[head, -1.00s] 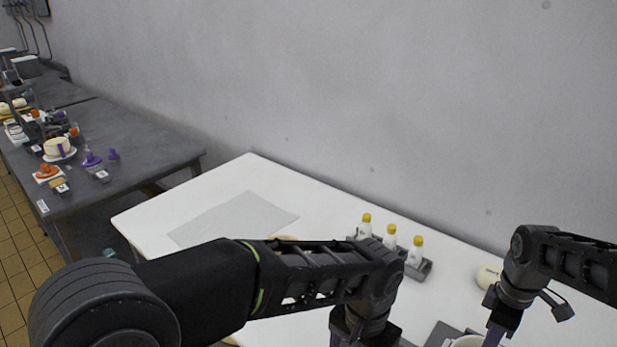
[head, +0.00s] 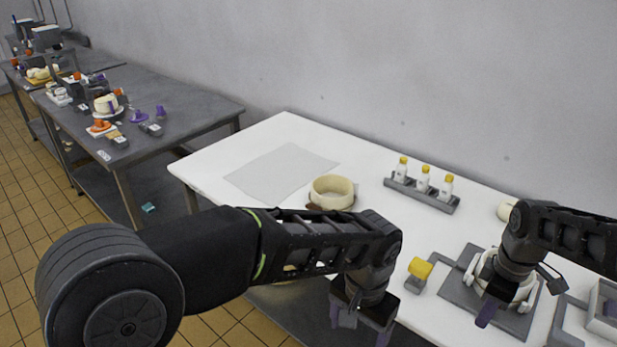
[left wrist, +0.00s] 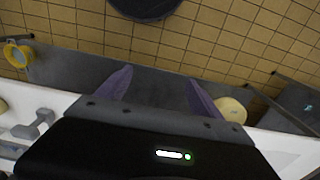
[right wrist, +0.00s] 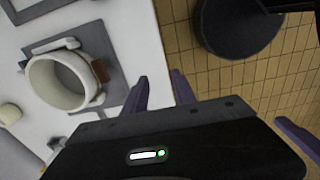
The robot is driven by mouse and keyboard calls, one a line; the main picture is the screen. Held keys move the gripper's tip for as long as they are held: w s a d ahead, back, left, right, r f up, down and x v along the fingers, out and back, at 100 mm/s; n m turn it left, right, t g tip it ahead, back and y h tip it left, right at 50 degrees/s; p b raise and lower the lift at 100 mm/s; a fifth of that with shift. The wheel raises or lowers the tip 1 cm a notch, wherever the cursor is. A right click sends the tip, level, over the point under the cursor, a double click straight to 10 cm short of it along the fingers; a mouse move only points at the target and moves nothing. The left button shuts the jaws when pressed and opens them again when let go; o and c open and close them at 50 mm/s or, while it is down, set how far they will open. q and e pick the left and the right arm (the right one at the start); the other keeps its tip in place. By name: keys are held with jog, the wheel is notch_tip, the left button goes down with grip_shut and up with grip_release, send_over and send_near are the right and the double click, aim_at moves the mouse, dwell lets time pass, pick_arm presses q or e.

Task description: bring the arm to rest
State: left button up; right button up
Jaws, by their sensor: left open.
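My left arm stretches across the lower middle of the head view. Its gripper (head: 360,322) hangs at the white table's front edge. In the left wrist view its two purple fingers (left wrist: 160,92) stand wide apart with nothing between them. My right gripper (head: 487,312) points down in front of the white pot (head: 524,292) in the head view. In the right wrist view its fingers (right wrist: 161,90) are parted by a narrower gap, empty, over the table's edge and the floor. The pot (right wrist: 52,90) stands to their left, apart from them.
The white table (head: 230,160) holds a grey plate (head: 462,294) under the pot, a yellow-topped block (head: 420,268), a bottle rack (head: 420,193), a cream ring (head: 333,192) and a pale sheet (head: 280,170). A cluttered grey bench (head: 190,100) stands left. Tiled floor (head: 60,240) is open.

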pick_arm(q)
jog(key=s+a+f+n+h, duration=0.1)
jog(key=a+f, duration=0.2)
jog(key=f, duration=0.4)
jog(key=a+f+n+g+h, duration=0.1)
jog(key=a+f+n, duration=0.1)
jog(key=f, duration=0.5)
jog(key=s+a+f+n+h, duration=0.1)
jog(key=a+f, duration=0.2)
jog(key=f, duration=0.4)
pick_arm(e)
jog(key=s+a+f+m+y, duration=0.2)
jog(key=a+f+m+y, duration=0.15)
jog(key=a+f, duration=1.55)
pick_arm(q)
jog(key=s+a+f+n+t, duration=0.1)
jog(key=s+a+f+n, duration=0.4)
jog(key=s+a+f, duration=0.3)
jog(key=shift+s+a+f+n+h, duration=0.2)
jog(key=shift+s+f+n+h, duration=0.2)
jog(key=shift+s+f, duration=0.5)
pick_arm(e)
jog(key=s+a+f+m, duration=0.4)
jog(key=s+f, duration=0.1)
jog(key=s, duration=0.2)
jog(key=s+a+f+m, duration=0.4)
jog(key=s+a+f, duration=0.1)
jog(key=s, duration=0.2)
jog(key=shift+a+f, duration=0.25)
jog(key=shift+f, duration=0.15)
